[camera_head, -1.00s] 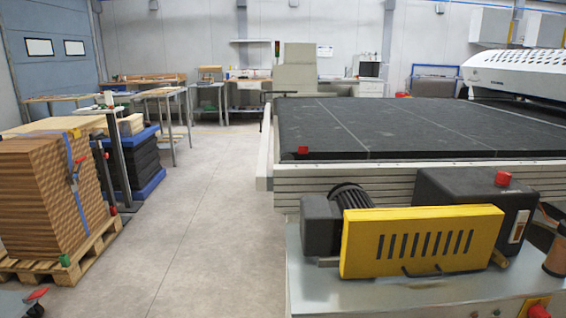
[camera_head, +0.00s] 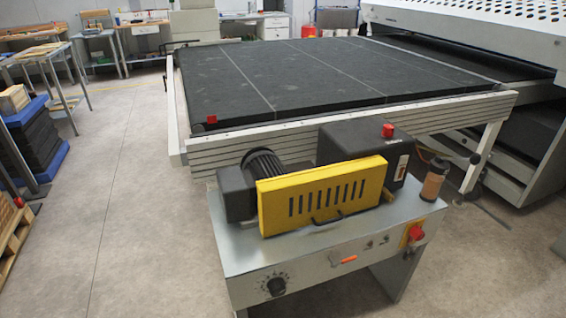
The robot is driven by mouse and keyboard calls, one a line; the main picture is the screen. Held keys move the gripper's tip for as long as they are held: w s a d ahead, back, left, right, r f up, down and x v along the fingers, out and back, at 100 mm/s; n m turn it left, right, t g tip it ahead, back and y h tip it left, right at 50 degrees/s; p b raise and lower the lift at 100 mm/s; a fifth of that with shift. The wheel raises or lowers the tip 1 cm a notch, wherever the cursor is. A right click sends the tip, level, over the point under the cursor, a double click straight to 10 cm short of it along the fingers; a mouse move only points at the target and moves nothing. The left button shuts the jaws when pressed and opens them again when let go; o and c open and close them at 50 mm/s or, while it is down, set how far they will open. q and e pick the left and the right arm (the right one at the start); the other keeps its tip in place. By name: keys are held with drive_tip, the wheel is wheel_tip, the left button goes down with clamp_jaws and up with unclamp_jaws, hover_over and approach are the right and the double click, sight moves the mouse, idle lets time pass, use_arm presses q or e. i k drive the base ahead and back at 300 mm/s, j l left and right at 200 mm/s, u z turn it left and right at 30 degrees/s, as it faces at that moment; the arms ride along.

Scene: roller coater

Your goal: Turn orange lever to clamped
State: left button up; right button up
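An orange lever (camera_head: 347,260) sits on the front panel of the metal machine cabinet (camera_head: 240,252), below the yellow slotted guard (camera_head: 322,193). It lies nearly level, tilted slightly, with its orange grip pointing right. I cannot read any clamped marking beside it. Neither of my grippers shows in the head view.
The panel also has a black dial (camera_head: 276,286) at left and a red knob on a yellow plate (camera_head: 415,235) at right. A brown cylinder (camera_head: 433,180) stands on the cabinet's right end. Behind is a large black-topped table (camera_head: 320,75).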

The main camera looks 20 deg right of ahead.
sight(334, 265)
drive_tip(key=i+l+z, duration=0.3)
drive_tip(key=z, duration=0.15)
drive_tip(key=i+l+z, duration=0.3)
drive_tip(key=z, duration=0.15)
